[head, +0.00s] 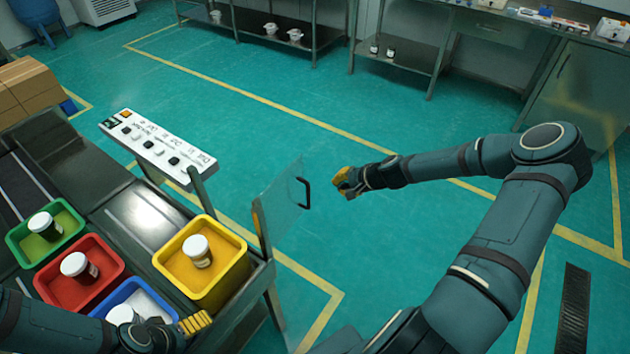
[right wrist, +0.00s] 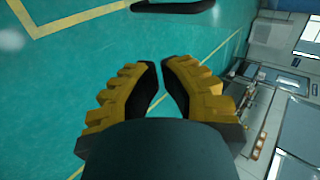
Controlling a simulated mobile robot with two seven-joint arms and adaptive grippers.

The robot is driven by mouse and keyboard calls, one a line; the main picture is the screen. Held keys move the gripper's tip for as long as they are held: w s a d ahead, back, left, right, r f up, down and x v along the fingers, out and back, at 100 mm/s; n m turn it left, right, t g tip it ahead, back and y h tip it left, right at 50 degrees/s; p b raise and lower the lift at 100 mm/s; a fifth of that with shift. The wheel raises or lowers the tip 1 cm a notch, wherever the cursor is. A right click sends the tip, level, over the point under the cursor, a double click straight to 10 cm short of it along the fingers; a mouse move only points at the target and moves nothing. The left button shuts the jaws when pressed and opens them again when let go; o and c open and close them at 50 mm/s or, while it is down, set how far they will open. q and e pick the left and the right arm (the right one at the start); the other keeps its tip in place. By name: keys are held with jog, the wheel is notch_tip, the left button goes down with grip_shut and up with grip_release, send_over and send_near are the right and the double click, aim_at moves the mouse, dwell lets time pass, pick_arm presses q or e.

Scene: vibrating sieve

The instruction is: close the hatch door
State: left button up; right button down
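The hatch door is a clear panel (head: 281,208) that stands swung out at the right end of the sieve machine. Its black handle (head: 304,192) is on the panel's right side, and a black bar that looks like it shows at the top edge of the right wrist view (right wrist: 172,5). My right gripper (head: 343,183) is just right of the handle, apart from it. In the right wrist view its yellow fingers (right wrist: 159,72) have a narrow empty gap between the tips. My left gripper (head: 197,323) is low, beside the blue bin; its fingertips are not clear.
Green (head: 67,238), red (head: 113,268), blue (head: 150,287) and yellow (head: 225,287) bins hold white-lidded jars on the machine. A control panel (head: 157,149) stands behind. Steel tables (head: 400,55) line the far wall.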

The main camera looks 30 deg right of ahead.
jog(key=w+r+x, duration=0.1)
jog(key=r+x, duration=0.1)
jog(key=x, duration=1)
jog(key=shift+w+a+f, duration=0.15)
jog(key=shift+w+a, duration=0.35)
